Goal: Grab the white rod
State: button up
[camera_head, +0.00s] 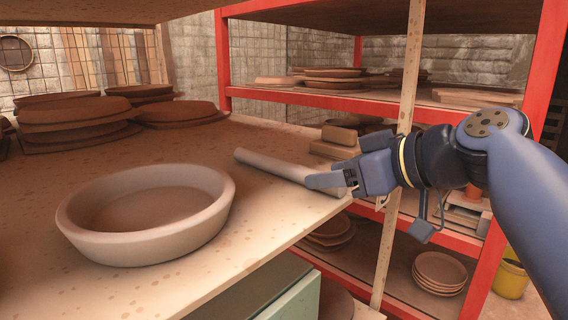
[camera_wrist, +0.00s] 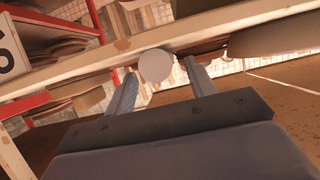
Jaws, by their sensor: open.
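The white rod (camera_head: 275,166), a pale grey-white cylinder, lies on the table (camera_head: 262,219) near its right edge. In the wrist view its round end (camera_wrist: 156,65) faces the camera, between the two fingers. My gripper (camera_head: 328,182) is at the rod's right end, reaching in from the right. In the wrist view the fingers of my gripper (camera_wrist: 160,72) are spread, with a gap showing on each side of the rod end. One finger hides part of that end in the head view. How deep the rod sits between the fingers is unclear.
A wide shallow bowl (camera_head: 208,219) stands left of the rod. Stacks of brown plates (camera_head: 75,112) are further back. A red shelf rack (camera_head: 226,70) and a wooden post (camera_head: 409,75) stand close to my arm.

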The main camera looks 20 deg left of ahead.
aim_at(318, 171)
jog(key=x, duration=0.3)
jog(key=shift+a+p, duration=0.15)
jog(key=shift+p, duration=0.25)
jog(key=shift+s, duration=0.1)
jog(key=c, duration=1)
jog(key=shift+c, duration=0.7)
jog(key=shift+r, duration=0.15)
